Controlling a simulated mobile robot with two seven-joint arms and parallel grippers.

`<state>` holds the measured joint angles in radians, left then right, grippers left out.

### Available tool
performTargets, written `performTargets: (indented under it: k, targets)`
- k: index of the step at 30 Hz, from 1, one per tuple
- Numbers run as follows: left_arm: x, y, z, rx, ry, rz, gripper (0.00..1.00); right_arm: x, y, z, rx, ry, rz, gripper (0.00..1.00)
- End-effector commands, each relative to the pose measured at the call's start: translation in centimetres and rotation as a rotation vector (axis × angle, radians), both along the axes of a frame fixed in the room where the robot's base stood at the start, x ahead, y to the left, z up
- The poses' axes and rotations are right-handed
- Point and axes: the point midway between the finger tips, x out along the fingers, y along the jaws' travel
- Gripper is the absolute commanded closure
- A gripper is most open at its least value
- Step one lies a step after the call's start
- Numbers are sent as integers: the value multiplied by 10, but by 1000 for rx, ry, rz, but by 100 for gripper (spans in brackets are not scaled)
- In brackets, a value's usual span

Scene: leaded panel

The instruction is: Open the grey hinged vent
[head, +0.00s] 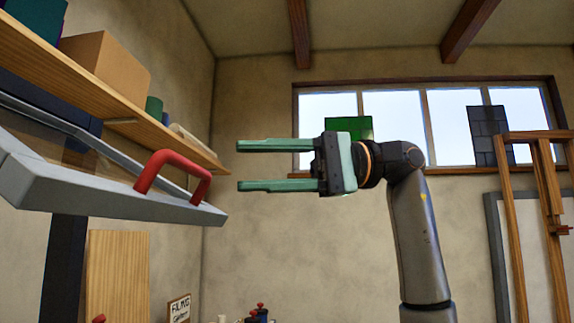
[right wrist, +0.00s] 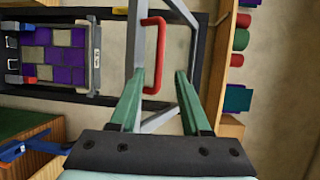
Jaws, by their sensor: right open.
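The grey vent (head: 100,199) is at the left of the head view, a grey-framed flap that appears to stand out at an angle from its dark frame. A red bar handle (head: 180,160) is fixed on its near edge. My right gripper (head: 240,166) is open and empty, its green fingers pointing left toward the handle, apart from it in the picture. In the right wrist view, the red handle (right wrist: 161,45) shows beyond and between the open fingers, with the grey vent frame (right wrist: 188,103) behind. My left gripper is not in view.
A wooden shelf (head: 70,80) with a cardboard box (head: 100,68) runs above the vent. A wooden easel (head: 515,220) stands at the right. The right wrist view shows a panel of purple and tan panes (right wrist: 55,55). The space around my right gripper looks clear.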

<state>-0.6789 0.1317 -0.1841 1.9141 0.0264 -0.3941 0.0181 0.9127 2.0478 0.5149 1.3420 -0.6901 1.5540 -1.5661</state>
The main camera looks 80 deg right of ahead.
Motion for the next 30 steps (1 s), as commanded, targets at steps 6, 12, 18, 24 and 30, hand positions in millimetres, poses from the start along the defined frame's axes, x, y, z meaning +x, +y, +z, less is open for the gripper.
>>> performTargets:
  k: [6,12,18,24,30]
  targets:
    - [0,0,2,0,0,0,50,-30,-15,4,0,-1,0,53]
    - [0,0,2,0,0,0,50,-38,-19,3,-1,0,0,53]
    - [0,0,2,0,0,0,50,-38,-19,3,-1,0,0,53]
    - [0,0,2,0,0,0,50,-37,-19,4,-1,0,0,53]
    - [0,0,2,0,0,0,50,-37,-19,4,-1,0,0,53]
